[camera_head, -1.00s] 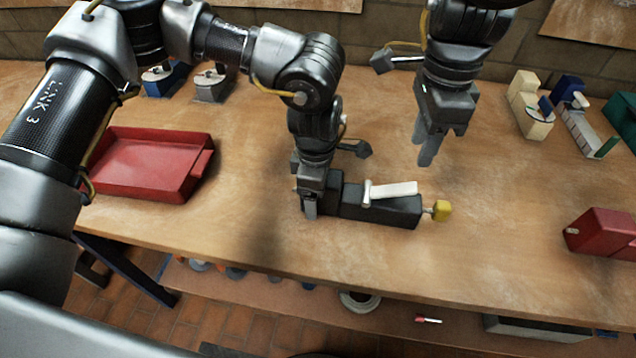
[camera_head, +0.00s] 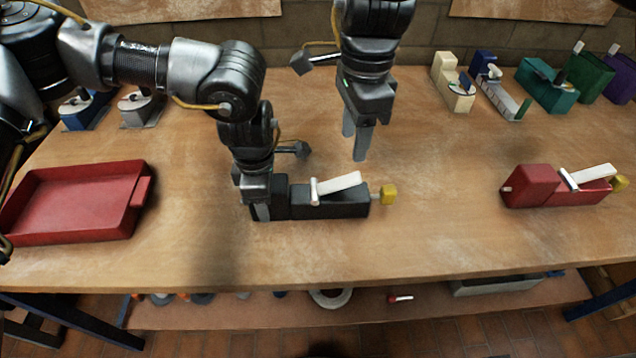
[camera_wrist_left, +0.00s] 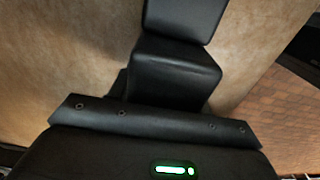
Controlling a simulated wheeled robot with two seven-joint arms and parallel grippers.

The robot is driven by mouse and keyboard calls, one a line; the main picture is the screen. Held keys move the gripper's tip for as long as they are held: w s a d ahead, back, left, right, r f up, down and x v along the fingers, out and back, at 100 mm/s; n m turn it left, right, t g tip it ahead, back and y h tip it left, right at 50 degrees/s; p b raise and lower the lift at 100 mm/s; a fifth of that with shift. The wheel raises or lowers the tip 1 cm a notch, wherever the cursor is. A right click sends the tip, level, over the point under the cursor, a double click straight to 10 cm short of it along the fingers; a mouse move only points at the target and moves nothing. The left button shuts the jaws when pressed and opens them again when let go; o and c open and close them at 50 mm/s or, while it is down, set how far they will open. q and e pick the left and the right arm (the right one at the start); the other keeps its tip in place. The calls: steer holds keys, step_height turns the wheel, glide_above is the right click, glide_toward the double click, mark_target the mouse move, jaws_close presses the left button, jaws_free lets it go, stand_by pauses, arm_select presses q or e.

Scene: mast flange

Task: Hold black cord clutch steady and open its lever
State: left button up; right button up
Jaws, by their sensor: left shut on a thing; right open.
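The black cord clutch (camera_head: 343,204) lies on the wooden bench in the head view, with its long side running left to right. Its white lever (camera_head: 338,186) lies along the top, its right end tilted up a little. A yellow end piece (camera_head: 388,195) sticks out at the right. My left gripper (camera_head: 262,211) is shut on the clutch's left end block. In the left wrist view the black clutch (camera_wrist_left: 175,72) runs up from the gripper; its lever is out of sight there. My right gripper (camera_head: 356,150) is open and empty, pointing down above and behind the clutch, apart from the lever.
A red clutch (camera_head: 530,186) with a white lever lies to the right. A red tray (camera_head: 70,205) is at the left. Cream (camera_head: 455,82), blue, teal (camera_head: 548,88), green and purple devices stand at the back right. Two more stand behind my left arm. The bench front is clear.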

steer(key=f+y, duration=0.2)
steer(key=y, duration=0.1)
steer(key=d+f+g+y, duration=0.1)
steer(key=f+y, duration=0.1)
steer(key=y, duration=0.2)
steer(key=d+f+g+y, duration=0.1)
steer(key=y, duration=0.2)
steer(key=shift+s+d+f+y, duration=0.25)
steer(key=shift+s+f+y, duration=0.05)
steer(key=shift+s+f, duration=0.1)
steer(key=d, duration=0.2)
steer(key=d+f+m+t+y, duration=0.1)
steer(key=d, duration=0.1)
steer(key=w+d+t+y, duration=0.1)
steer(key=d, duration=0.1)
steer(key=shift+d+f+m, duration=0.2)
steer(key=shift+f+m, duration=0.1)
steer(key=shift+d+f, duration=0.1)
steer(key=shift+d, duration=0.4)
glide_toward(314, 190)
steer(key=x, duration=0.4)
steer(key=shift+f, duration=0.25)
steer(key=shift+c, duration=0.5)
jaws_close()
